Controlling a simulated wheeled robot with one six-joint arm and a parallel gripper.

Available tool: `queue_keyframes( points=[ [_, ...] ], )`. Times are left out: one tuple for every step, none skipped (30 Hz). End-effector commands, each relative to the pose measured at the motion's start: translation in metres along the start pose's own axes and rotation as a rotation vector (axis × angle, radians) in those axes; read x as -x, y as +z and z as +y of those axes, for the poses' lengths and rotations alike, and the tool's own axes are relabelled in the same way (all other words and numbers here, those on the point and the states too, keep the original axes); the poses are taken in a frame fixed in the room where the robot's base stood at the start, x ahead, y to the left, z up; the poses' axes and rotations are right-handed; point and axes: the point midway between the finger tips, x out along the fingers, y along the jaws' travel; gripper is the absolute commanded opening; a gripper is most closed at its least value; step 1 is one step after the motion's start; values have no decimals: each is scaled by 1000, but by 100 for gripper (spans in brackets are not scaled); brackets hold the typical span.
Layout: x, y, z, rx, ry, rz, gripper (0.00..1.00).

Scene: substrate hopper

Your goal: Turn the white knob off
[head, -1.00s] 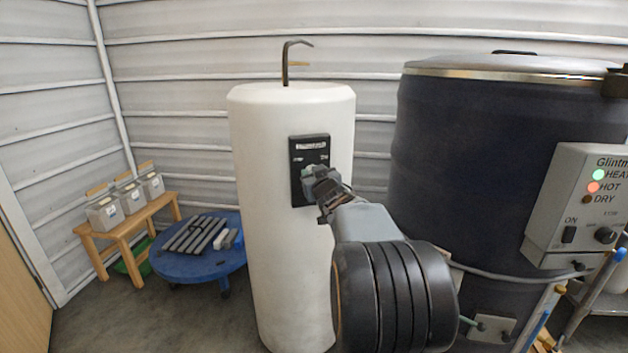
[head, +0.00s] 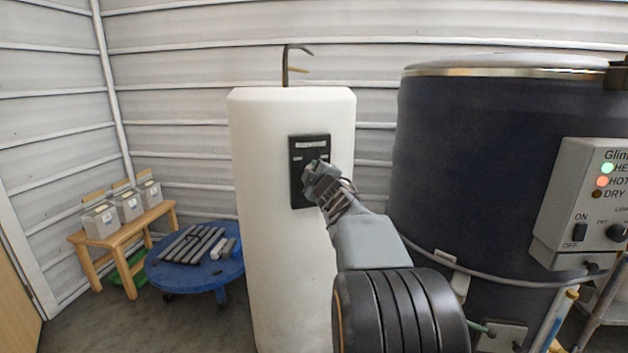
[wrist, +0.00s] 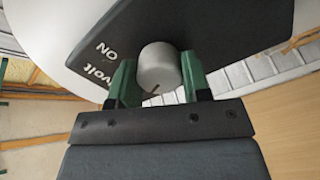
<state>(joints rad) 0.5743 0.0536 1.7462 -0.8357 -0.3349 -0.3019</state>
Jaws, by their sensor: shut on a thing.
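The white knob (wrist: 158,68) shows in the wrist view as a pale grey-white round knob with a dark mark on its lower rim. It sits on a black panel (head: 310,148), which also shows in the wrist view (wrist: 215,35) with the letters "ON" and "volt". The panel is on the front of a white cylinder (head: 270,230). My gripper (wrist: 157,85) has its two green fingers on either side of the knob, shut on it. In the head view my gripper (head: 316,176) covers the knob and the lower right part of the panel.
A large dark drum (head: 470,170) with a grey control box (head: 575,200) stands close on the right. A blue round dolly (head: 195,268) with grey bars and a wooden bench (head: 125,222) with several boxes stand on the left.

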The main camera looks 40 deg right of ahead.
Motion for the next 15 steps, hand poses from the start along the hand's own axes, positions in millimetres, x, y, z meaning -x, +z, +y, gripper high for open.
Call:
queue_keyframes(
  points=[
    [0,1,-2,38,0,0,20],
    [0,1,-2,62,0,0,20],
    [0,1,-2,93,1,0,20],
    [0,1,-2,114,1,1,20],
    [0,0,-2,136,1,1,20],
    [0,0,-2,163,1,1,20],
    [0,0,-1,182,1,1,20],
    [0,0,-1,199,0,1,20],
    [0,0,-1,222,0,1,20],
    [0,0,-1,239,0,1,20],
    [0,0,-1,253,0,0,20],
    [0,0,-1,271,0,0,20],
    [0,0,-1,283,0,0,20],
    [0,0,-1,294,0,0,20],
    [0,0,-1,308,0,0,20]
  ],
)
